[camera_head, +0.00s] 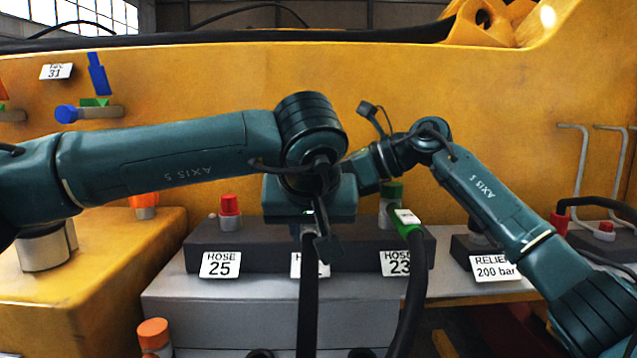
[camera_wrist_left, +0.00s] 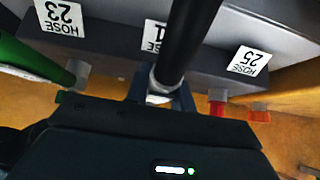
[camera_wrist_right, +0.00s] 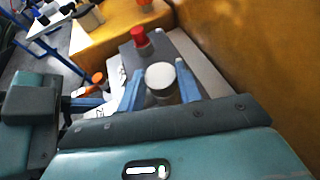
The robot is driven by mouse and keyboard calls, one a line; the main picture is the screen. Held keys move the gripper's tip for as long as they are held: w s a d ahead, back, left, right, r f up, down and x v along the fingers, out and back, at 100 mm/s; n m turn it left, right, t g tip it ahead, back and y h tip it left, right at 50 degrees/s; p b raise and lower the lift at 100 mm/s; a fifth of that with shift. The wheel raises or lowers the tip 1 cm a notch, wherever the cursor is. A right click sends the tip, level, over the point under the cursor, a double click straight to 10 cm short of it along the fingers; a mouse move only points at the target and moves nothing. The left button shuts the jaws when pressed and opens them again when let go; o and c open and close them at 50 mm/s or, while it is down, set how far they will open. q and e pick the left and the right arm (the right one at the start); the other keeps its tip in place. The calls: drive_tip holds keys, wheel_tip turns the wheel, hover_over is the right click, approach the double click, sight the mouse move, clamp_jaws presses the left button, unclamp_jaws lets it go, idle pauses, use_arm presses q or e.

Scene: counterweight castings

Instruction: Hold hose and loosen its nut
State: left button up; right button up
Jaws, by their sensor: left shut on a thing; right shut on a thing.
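A black hose (camera_head: 308,300) hangs from the middle port of the dark manifold block (camera_head: 270,257). My left gripper (camera_head: 318,240) is over this port, and its blue fingers are shut at the hose's upper end by a pale collar (camera_wrist_left: 152,84). The middle label (camera_head: 309,265) is mostly covered by the hose and gripper. In the right wrist view, the blue fingers of my right gripper (camera_wrist_right: 160,88) are shut on a pale grey round nut (camera_wrist_right: 160,75), one finger on each side. In the head view my left arm hides the right fingertips and the nut.
A red cap (camera_head: 230,204) stands over the HOSE 25 label at left. A green-ended hose (camera_head: 408,218) and green cap (camera_head: 391,190) are at HOSE 23, close to my arms. The RELIEF 200 bar block (camera_head: 490,248) is at right. A yellow wall (camera_head: 400,90) rises behind.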

drive_tip(key=shift+d, duration=0.1)
idle(0.3)
drive_tip(key=o, duration=1)
drive_tip(key=v, duration=1.2)
drive_tip(key=shift+w, duration=0.15)
